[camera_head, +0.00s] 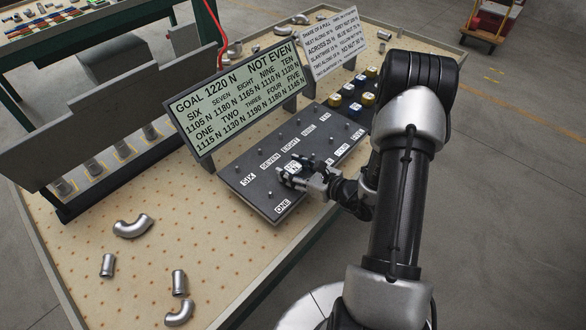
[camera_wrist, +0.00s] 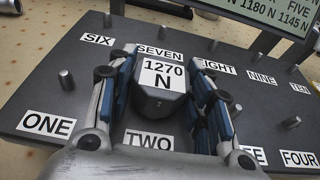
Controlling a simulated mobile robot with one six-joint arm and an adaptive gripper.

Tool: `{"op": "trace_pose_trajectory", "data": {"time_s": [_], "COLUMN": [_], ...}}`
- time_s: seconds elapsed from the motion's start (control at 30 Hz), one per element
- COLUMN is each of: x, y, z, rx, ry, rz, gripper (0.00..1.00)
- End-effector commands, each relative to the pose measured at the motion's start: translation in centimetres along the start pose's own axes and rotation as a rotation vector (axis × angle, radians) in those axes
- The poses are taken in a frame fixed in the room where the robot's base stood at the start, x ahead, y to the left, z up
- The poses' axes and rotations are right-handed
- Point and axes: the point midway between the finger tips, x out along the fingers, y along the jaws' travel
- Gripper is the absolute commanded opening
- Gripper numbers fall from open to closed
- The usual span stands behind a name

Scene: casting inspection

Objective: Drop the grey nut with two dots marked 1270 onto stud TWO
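The grey nut (camera_wrist: 162,100) with a white label reading 1270 N sits between the fingers of my gripper (camera_wrist: 163,78) in the wrist view. The blue-padded fingers are closed against its sides. Its dots cannot be made out. In the head view my gripper (camera_head: 304,174) is over the front left part of the dark stud board (camera_head: 238,174). The TWO label (camera_wrist: 148,140) shows just in front of the nut in the wrist view. Stud TWO itself is hidden by the nut and fingers, so I cannot tell whether the nut is above it or on it.
Bare studs stand beside ONE (camera_wrist: 66,79) and near FOUR (camera_wrist: 291,122). A display panel (camera_head: 240,95) reading GOAL 1220 N, NOT EVEN stands behind the board. Blue and yellow nuts (camera_head: 352,101) sit at its right end. Pipe elbows (camera_head: 132,227) lie at the front left.

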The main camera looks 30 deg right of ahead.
Motion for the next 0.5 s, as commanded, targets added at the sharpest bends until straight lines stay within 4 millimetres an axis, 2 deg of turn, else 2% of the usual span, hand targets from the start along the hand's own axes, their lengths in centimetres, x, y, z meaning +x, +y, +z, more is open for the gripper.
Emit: {"op": "trace_pose_trajectory", "data": {"time_s": [0.23,0.5], "x": [0.00,-0.01], "y": [0.02,0.02], "z": [-0.01,-0.04], "rx": [0.001,0.001], "ry": [0.000,0.001], "rz": [0.000,0.000], "gripper": [0.65,0.65]}}
